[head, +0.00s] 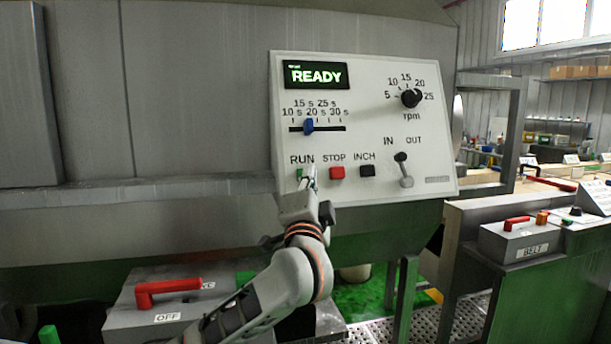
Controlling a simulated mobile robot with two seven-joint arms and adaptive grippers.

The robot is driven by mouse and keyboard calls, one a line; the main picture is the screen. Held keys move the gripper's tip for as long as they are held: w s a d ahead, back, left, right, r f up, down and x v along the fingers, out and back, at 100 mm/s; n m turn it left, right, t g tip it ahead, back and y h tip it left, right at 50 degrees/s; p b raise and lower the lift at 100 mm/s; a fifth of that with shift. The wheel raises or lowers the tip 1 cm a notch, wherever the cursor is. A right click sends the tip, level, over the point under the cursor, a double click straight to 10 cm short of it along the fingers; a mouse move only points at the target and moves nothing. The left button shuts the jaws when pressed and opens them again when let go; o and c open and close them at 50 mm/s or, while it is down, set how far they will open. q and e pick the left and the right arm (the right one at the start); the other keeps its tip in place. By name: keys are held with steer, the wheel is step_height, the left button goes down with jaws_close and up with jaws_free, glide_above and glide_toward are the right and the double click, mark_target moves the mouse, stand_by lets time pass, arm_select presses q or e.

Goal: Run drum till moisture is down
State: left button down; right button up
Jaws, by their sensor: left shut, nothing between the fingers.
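The drum's control panel (372,130) faces me, and its green display (316,75) reads READY. The blue time slider (308,125) stands between the 15 s and 20 s marks. The black rpm knob (411,98) is at the upper right. The green RUN button (299,174) is partly hidden by my left gripper (311,172), which is shut and empty, its tips at or just in front of the button; I cannot tell whether they touch. The red STOP button (337,173), black INCH button (367,171) and IN/OUT lever (403,170) are clear. My right gripper is not in view.
A grey box with a red handle (168,290) marked OFF stands below left. A BELT box (519,240) with a red handle stands at right. A metal frame post (512,130) rises right of the panel. The metal housing (200,90) fills the left.

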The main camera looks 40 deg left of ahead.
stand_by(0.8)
arm_select(q)
steer(key=shift+w+a+f+b, duration=0.2)
steer(key=shift+w+a+b, duration=0.1)
steer(key=shift+b, duration=0.2)
